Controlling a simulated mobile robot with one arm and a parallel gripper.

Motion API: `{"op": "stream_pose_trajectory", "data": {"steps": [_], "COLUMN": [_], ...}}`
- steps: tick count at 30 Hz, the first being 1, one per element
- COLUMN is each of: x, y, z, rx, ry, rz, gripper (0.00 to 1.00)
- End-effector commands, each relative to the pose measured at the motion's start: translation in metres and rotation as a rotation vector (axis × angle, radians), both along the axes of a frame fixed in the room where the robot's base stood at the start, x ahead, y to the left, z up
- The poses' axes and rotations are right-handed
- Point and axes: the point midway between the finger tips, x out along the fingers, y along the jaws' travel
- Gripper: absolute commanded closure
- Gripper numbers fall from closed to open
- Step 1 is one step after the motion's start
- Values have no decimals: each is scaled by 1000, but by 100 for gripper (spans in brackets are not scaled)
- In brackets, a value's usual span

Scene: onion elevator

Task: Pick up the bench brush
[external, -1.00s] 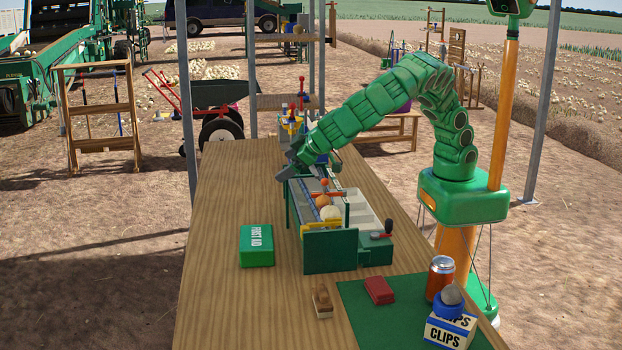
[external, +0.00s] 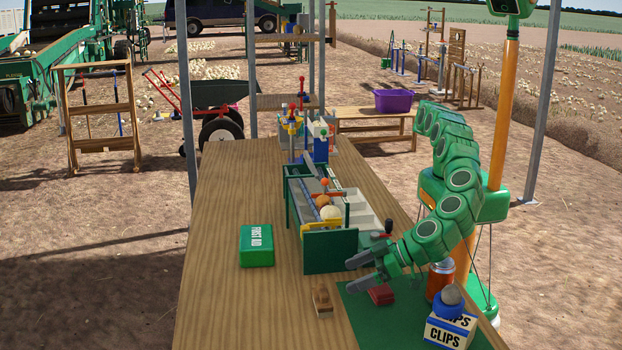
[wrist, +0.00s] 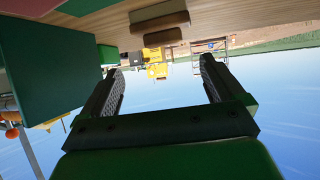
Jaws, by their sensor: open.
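The bench brush (external: 322,301) is a small tan wooden piece lying on the wooden bench near its front edge, left of the green mat. In the wrist view, which looks upside down, the brush (wrist: 158,20) shows at the top centre, beyond the fingertips. My gripper (external: 348,276) is open and empty, above the bench, to the right of and behind the brush in the external view. Its fingers point left. In the wrist view my gripper (wrist: 158,64) has both fingers wide apart and nothing between them. It is apart from the brush.
The green onion elevator (external: 330,252) stands just behind my gripper. A red block (external: 381,295) lies on the mat (external: 368,325) under my wrist. A can (external: 440,278) and a clips box (external: 450,331) stand at right. The first aid box (external: 257,246) sits left. Bench left of the brush is clear.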

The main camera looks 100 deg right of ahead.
Motion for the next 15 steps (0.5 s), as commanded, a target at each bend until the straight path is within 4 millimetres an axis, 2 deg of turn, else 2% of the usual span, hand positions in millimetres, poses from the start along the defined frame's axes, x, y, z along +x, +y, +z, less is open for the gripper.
{"op": "stream_pose_trajectory", "data": {"steps": [4,15], "x": [-5,18], "y": [8,3], "z": [-5,-19], "rx": [16,16], "ry": [-4,-3], "rz": [8,8], "gripper": [5,5]}}
